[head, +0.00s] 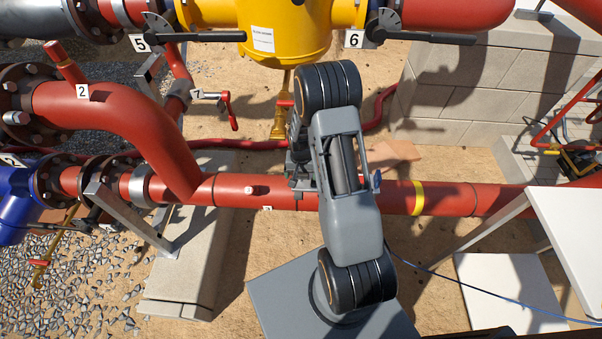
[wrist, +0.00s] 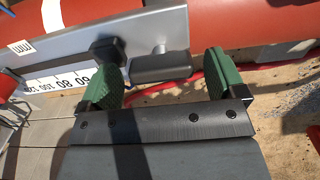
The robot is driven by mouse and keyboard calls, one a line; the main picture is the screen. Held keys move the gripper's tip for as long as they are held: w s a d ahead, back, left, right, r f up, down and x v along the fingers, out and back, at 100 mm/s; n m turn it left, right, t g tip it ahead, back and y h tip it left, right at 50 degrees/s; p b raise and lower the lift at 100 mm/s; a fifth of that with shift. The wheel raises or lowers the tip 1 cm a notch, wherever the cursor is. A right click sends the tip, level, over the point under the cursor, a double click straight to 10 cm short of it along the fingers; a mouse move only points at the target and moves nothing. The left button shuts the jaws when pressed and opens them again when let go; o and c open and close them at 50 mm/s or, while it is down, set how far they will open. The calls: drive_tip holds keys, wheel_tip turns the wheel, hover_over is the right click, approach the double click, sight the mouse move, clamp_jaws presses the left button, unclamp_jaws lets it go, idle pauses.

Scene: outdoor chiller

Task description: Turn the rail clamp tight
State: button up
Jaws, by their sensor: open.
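In the wrist view my gripper (wrist: 165,62) is open, with its two green finger pads apart. The rail clamp's dark grey handle (wrist: 160,68) lies crosswise between the pads, a little beyond the gripper's dark palm plate. No pad clearly touches it. A dark knob (wrist: 106,51) sits left of the handle, close to the left pad. Both are at the grey rail (wrist: 70,38), which has a white number scale along its lower edge. In the head view my arm covers the gripper and most of the clamp area, so contact cannot be told there.
A red pipe (head: 445,198) with a yellow band runs behind the rail. A yellow vessel (head: 285,30) and a brass fitting (head: 279,115) are at the back. A white table (head: 570,230) stands at the right. A block wall (head: 440,90) is at the back right.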

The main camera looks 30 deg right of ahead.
sight(301, 175)
drive_tip(key=r, duration=0.4)
drive_tip(key=shift+s+r, duration=0.1)
drive_tip(key=shift+s, duration=0.2)
drive_tip(key=s+a+r, duration=0.1)
drive_tip(key=s+r, duration=0.3)
drive_tip(key=s, duration=0.2)
drive_tip(key=s+a+r+p, duration=0.1)
drive_tip(key=s+r, duration=0.3)
drive_tip(key=s, duration=0.3)
drive_tip(key=shift+a+r, duration=0.35)
drive_tip(key=shift+r, duration=0.05)
